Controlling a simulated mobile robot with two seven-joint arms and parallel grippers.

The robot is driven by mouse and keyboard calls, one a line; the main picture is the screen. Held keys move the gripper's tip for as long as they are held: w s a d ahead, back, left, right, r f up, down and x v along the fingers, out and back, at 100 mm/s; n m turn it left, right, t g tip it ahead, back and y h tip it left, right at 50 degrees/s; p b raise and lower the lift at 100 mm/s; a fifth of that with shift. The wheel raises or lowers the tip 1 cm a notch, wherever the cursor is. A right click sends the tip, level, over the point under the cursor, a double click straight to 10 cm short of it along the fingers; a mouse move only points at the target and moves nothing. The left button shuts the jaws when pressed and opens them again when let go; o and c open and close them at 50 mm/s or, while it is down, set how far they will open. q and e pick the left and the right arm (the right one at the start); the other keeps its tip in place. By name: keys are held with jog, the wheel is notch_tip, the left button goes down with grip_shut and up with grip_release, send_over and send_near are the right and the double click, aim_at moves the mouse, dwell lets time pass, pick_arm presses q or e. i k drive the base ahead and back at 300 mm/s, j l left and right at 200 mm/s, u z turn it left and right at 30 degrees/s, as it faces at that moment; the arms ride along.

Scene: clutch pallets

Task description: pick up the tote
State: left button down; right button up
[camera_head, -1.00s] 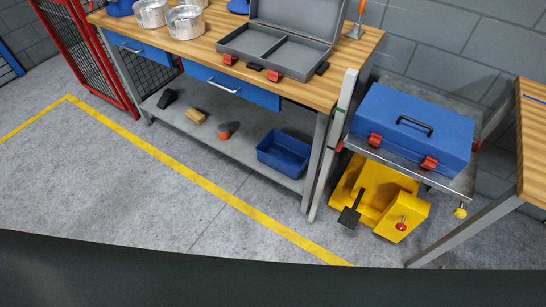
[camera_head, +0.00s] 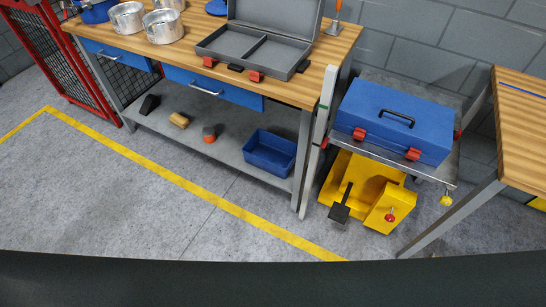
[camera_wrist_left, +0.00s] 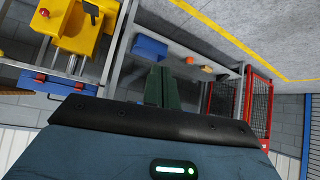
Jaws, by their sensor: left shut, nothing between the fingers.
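The tote appears to be the small open blue bin (camera_head: 270,152) at the right end of the workbench's grey lower shelf (camera_head: 222,146). It looks empty and upright. In the left wrist view the blue bin (camera_wrist_left: 150,47) shows just beyond the fingers. My left gripper (camera_wrist_left: 160,88) is shut and empty, its dark green fingers together and apart from the bin. Neither gripper shows in the head view.
A closed blue toolbox (camera_head: 394,122) sits on a metal cart (camera_head: 445,172) above a yellow machine part (camera_head: 365,190). An open grey case (camera_head: 255,55) and metal pots (camera_head: 163,26) stand on the bench. Small items lie on the shelf's left. The floor in front is clear.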

aim_at(270, 152)
jog(key=i+j+z, duration=0.15)
jog(key=z, duration=0.95)
jog(key=j+z, duration=0.7)
jog(key=j, duration=0.2)
jog(key=j+z, duration=0.1)
jog(key=j, duration=0.6)
jog(key=k+j+z, duration=0.1)
jog(key=j, duration=0.65)
